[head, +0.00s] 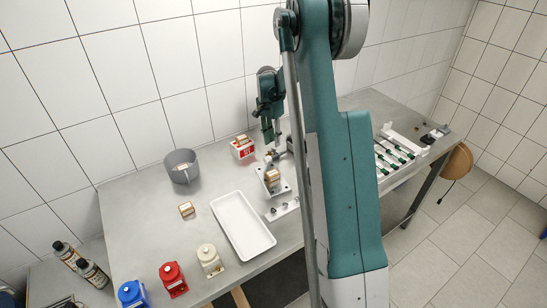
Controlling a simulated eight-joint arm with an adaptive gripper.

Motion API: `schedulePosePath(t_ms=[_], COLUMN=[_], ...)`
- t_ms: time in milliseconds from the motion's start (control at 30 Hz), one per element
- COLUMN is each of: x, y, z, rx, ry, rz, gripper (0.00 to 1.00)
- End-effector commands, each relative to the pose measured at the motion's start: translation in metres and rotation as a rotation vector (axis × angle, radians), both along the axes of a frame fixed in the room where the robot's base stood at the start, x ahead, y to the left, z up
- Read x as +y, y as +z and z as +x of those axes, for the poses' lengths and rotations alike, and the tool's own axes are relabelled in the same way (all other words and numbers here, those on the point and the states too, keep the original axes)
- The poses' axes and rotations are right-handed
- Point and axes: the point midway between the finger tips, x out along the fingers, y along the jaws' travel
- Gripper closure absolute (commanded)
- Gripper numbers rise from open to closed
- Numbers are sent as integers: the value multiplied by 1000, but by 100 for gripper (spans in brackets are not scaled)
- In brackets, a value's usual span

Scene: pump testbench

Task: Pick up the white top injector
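My gripper (271,137) hangs pointing down over the middle of the table, near the back. It is too small to tell whether its fingers are open or shut, and I see nothing clearly held. A small grey and white fixture (273,155) is just below the fingertips. Several slim green and white pieces (394,152) lie side by side in a white holder to the right of my arm. I cannot tell which thing is the white top injector; my arm hides part of the table.
Blue (132,293), red (173,279) and cream (209,260) units line the front. Bottles (91,274) stand lower left.

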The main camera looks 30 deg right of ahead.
Motion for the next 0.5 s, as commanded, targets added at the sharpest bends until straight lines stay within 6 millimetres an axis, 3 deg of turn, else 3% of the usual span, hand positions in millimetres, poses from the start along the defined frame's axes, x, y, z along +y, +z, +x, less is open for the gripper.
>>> schedulePosePath(t_ms=[233, 500], x=[0, 1], y=[-8, -38], z=[-1, -5], rx=[0, 0], ry=[0, 0], rz=[0, 0], gripper=[76, 76])
